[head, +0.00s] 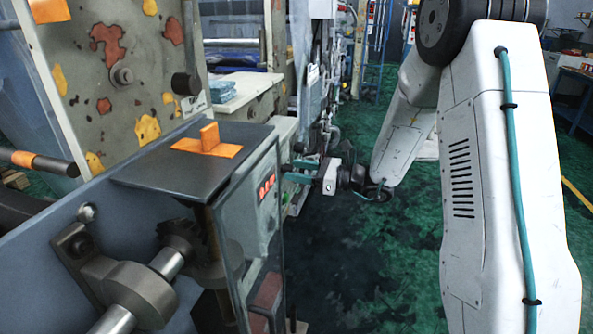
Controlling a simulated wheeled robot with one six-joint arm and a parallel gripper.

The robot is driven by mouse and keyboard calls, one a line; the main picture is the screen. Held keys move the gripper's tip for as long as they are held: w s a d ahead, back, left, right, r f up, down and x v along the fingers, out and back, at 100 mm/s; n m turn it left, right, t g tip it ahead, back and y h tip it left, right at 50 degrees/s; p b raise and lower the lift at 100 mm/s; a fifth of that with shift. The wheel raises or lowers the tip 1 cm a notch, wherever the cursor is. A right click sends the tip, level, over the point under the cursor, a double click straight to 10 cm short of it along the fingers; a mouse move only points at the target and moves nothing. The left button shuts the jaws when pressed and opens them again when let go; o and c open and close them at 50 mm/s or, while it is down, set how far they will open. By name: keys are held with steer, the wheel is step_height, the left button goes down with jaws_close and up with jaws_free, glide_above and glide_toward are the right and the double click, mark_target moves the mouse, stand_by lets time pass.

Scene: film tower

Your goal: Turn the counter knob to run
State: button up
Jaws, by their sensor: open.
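The counter (252,212) is a light grey box with a red lit display (267,187), under the dark plate at the middle of the head view. Its face is seen at a steep slant. A small grey round shape below the display may be the knob, but its setting cannot be read. My gripper (292,171) has teal fingers pointing left, toward the machine. It is open and appears empty, beyond and to the right of the counter face. I cannot tell its exact distance from the counter, and I see no contact with the knob.
A dark plate (160,178) with an orange block (209,136) juts out above the counter. A shaft and gears (135,285) lie at the lower left. A paint-spattered panel (110,65) stands behind. Green floor (385,260) is open at the middle right.

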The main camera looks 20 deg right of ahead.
steer(key=shift+w+a, duration=0.3)
steer(key=shift+a, duration=0.15)
steer(key=c, duration=0.9)
steer(key=shift+c, duration=0.2)
